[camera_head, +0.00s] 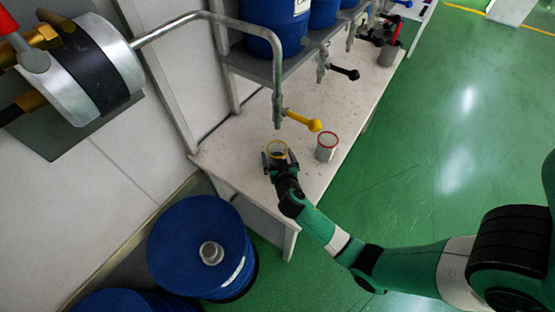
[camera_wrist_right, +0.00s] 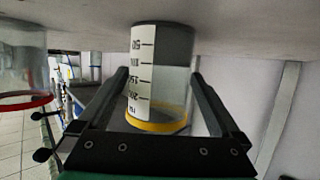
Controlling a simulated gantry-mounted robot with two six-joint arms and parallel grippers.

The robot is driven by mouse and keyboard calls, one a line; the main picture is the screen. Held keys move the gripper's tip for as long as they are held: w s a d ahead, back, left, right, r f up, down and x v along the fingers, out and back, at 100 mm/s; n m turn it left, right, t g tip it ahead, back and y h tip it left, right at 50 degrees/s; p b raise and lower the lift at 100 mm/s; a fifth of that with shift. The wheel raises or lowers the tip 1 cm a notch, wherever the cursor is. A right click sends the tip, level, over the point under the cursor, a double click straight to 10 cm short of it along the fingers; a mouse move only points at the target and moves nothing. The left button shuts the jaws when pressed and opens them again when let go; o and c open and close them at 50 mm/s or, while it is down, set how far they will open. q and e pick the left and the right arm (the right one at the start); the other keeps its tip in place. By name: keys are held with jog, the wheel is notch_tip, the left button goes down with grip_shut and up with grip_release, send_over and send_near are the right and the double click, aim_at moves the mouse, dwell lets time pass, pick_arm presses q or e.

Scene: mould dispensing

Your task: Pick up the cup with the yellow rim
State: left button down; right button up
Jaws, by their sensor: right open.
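The cup with the yellow rim (camera_head: 277,147) stands on the white bench beneath the taps. In the right wrist view, which is upside down, the cup (camera_wrist_right: 160,85) is clear, with a white measuring scale and grey in its bottom part. My right gripper (camera_head: 279,158) is open, its two fingers on either side of this cup. In the right wrist view a gap shows between the cup and the fingers, though contact is hard to judge. In the head view the gripper hides the cup's lower part. My left gripper is not in view.
A cup with a red rim (camera_head: 326,148) stands just right of the yellow-rimmed one. A tap with a yellow handle (camera_head: 303,121) hangs above the bench (camera_head: 335,100). Blue containers (camera_head: 272,25) sit on the shelf. A blue drum (camera_head: 190,240) stands on the floor below.

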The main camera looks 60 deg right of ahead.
aim_at(276, 143)
jog(key=x, duration=0.3)
jog(key=shift+w+d+f+b, duration=0.1)
jog(key=shift+d+b, duration=0.1)
jog(key=shift+b, duration=0.15)
jog(key=shift+a, duration=0.1)
jog(key=c, duration=1.3)
jog(key=shift+o, duration=0.2)
jog(key=shift+r+p, duration=0.45)
jog(key=shift+r, duration=0.15)
notch_tip(276, 143, up, 3)
jog(key=shift+f+p, duration=0.1)
jog(key=shift+p, duration=0.7)
jog(key=s+a+r+p, duration=0.9)
jog(key=s+p, duration=0.1)
jog(key=shift+s+a, duration=0.2)
jog(key=shift+a, duration=0.05)
